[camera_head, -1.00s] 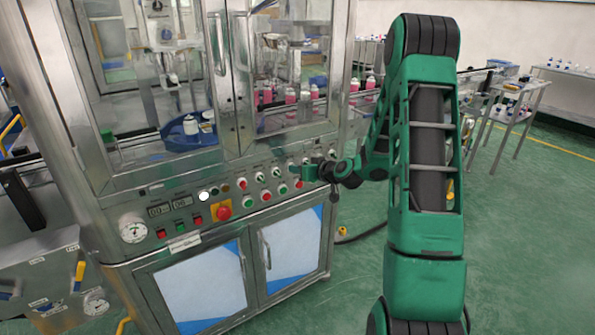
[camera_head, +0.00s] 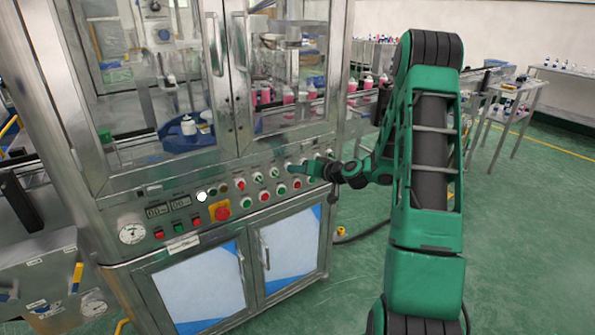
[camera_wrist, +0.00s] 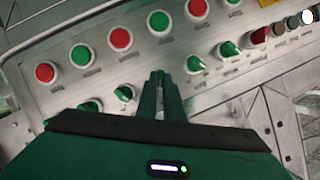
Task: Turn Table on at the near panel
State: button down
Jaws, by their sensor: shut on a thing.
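The near panel (camera_head: 150,236) is a sloped metal strip on the front of the machine, with rows of red and green buttons and green selector knobs. My gripper (camera_head: 293,168) is at the upper row, right of two green knobs (camera_head: 266,175). In the wrist view its fingers (camera_wrist: 160,78) are close together over the row, between a green knob on the left (camera_wrist: 124,92) and one on the right (camera_wrist: 196,63). They are shut on a selector knob, which they hide. The labels are too small to read, so I cannot tell which says Table.
A red emergency stop on a yellow plate (camera_head: 221,212), a lit white lamp (camera_head: 201,197) and a pressure gauge (camera_head: 132,233) are left along the panel. Glass doors with handles (camera_head: 238,57) rise above it.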

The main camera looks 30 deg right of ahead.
jog(key=shift+s+d+f, duration=0.1)
jog(key=shift+f, duration=0.05)
jog(key=c, duration=1.9)
grip_release()
jog(key=v, duration=1)
jog(key=shift+s, duration=0.3)
jog(key=s+a+n+g, duration=0.3)
jog(key=s+a+g, duration=0.4)
jog(key=s+a, duration=0.2)
jog(key=s+r+m+g+h, duration=0.1)
jog(key=s+r+m+g, duration=0.1)
jog(key=s, duration=1.2)
jog(key=s+r+m+g+h, duration=0.2)
jog(key=s+r+m+g, duration=0.1)
jog(key=s, duration=1)
jog(key=shift+s+a+r+m+g, duration=0.3)
jog(key=shift+s+a+r+g, duration=0.25)
jog(key=shift+g, duration=0.45)
